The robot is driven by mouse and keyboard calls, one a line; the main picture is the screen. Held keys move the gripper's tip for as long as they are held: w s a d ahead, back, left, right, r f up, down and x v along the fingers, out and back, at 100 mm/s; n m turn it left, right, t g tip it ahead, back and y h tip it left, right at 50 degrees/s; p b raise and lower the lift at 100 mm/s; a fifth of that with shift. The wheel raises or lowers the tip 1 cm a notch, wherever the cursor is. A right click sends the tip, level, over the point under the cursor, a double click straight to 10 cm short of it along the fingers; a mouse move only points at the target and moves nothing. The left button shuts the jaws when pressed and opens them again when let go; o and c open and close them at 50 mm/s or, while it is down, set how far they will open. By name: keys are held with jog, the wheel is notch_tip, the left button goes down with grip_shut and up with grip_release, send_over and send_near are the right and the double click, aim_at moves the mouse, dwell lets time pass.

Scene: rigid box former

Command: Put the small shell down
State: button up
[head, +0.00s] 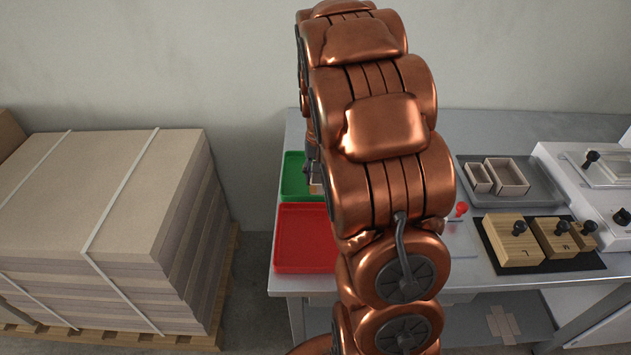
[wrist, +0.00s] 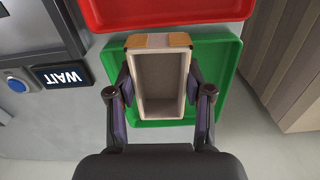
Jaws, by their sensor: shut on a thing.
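The small shell (wrist: 158,82) is an open, pale box with brown tape on its far corners. My gripper (wrist: 159,90) is shut on it, one finger against each long side. In the wrist view the shell is over the green tray (wrist: 224,62), its taped end reaching toward the red tray (wrist: 165,12). I cannot tell whether it touches the green tray's floor. In the head view my arm hides most of the gripper and shell; the green tray (head: 292,186) shows at the arm's left, with the red tray (head: 303,240) in front of it.
A grey tray (head: 541,198) with two open shells stands right on the bench. A black mat (head: 562,263) holds wooden blocks with black knobs. A white machine (head: 575,180) is at far right. A strapped stack of board (head: 110,200) stands left. A WAIT sign (wrist: 62,76) is beside the trays.

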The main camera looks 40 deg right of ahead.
jog(key=s+d+m, duration=0.1)
jog(key=s+d, duration=0.1)
jog(key=s+d+m, duration=0.1)
jog(key=s+d, duration=0.1)
jog(key=s, duration=0.1)
jog(key=s+d+m+b, duration=0.1)
jog(key=s+d+m, duration=0.1)
jog(key=s+d, duration=0.1)
jog(key=shift+f, duration=0.1)
jog(key=w+a+p, duration=0.1)
jog(key=w, duration=0.4)
jog(key=w+a+f+p, duration=0.1)
jog(key=w, duration=0.4)
jog(key=w+a+p, duration=0.1)
jog(key=w, duration=0.4)
jog(key=shift+w+a+f, duration=0.1)
jog(key=shift+a+f, duration=0.1)
jog(key=shift+a, duration=0.05)
jog(key=shift+f+p, duration=0.8)
jog(key=shift+f, duration=1)
jog(key=shift+f, duration=0.1)
jog(key=o, duration=0.9)
jog(key=shift+o, duration=0.2)
